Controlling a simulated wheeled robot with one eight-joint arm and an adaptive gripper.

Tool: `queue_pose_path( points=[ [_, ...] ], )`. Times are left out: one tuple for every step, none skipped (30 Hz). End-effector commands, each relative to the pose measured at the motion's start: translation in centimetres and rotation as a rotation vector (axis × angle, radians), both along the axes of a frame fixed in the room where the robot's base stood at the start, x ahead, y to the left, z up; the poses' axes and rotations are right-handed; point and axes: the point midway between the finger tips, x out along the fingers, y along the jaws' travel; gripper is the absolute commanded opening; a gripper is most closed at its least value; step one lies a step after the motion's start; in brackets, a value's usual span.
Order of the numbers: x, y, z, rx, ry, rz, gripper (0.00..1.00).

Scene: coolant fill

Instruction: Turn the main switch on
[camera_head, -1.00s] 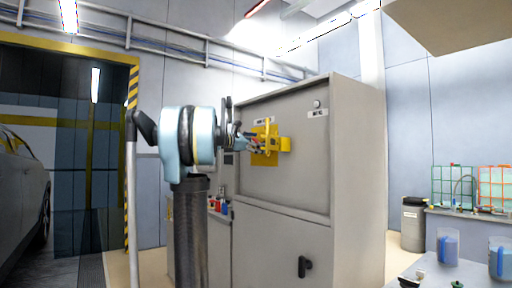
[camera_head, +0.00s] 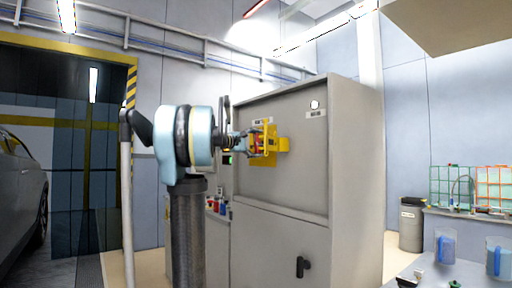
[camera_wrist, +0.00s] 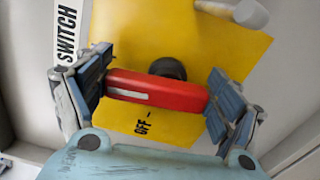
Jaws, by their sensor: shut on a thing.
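The main switch is a red bar handle (camera_wrist: 158,92) on a dark round hub (camera_wrist: 168,68), in front of a yellow plate (camera_wrist: 225,45). My gripper (camera_wrist: 157,90) is shut on the handle, with a finger pad at each end. The handle lies across the wrist view, upright relative to the turned lettering. The OFF mark (camera_wrist: 145,122) is beside the handle, not in line with it. An ON mark is not visible. In the head view, my gripper (camera_head: 256,143) is at the yellow plate (camera_head: 283,145) and partly hides the handle.
The plate is on a grey cabinet (camera_head: 355,180). A round lamp (camera_head: 315,104) on its front looks bright white. A small green display (camera_head: 228,160) shows behind my arm. A counter with jugs (camera_head: 446,247) is at the right; a car (camera_head: 22,185) is at the left.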

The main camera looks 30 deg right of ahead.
Motion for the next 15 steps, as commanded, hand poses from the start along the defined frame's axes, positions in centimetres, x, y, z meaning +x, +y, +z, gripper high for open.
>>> queue_pose_path(
  points=[
    [0.11, 0.03, -0.08, 0.002, -0.024, 0.004, 0.61],
    [0.10, 0.03, -0.09, 0.004, -0.040, 0.004, 0.61],
    [0.06, 0.03, -0.12, 0.005, -0.058, 0.004, 0.61],
    [0.05, 0.03, -0.14, 0.007, -0.071, 0.003, 0.61],
    [0.04, 0.03, -0.16, 0.008, -0.081, 0.003, 0.61],
    [0.02, 0.03, -0.17, 0.009, -0.096, 0.003, 0.61],
    [0.00, 0.03, -0.19, 0.010, -0.104, 0.003, 0.61],
    [-0.01, 0.03, -0.20, 0.010, -0.112, 0.003, 0.61],
    [-0.02, 0.03, -0.22, 0.011, -0.122, 0.003, 0.61],
    [-0.03, 0.03, -0.23, 0.011, -0.126, 0.003, 0.61],
    [-0.03, 0.03, -0.24, 0.012, -0.131, 0.003, 0.61],
    [-0.04, 0.03, -0.25, 0.012, -0.136, 0.003, 0.61],
    [-0.06, 0.04, -0.26, 0.012, -0.139, 0.003, 0.61],
    [-0.06, 0.04, -0.27, 0.014, -0.141, 0.003, 0.61],
    [-0.07, 0.03, -0.27, 0.014, -0.144, 0.003, 0.61]
  ],
)
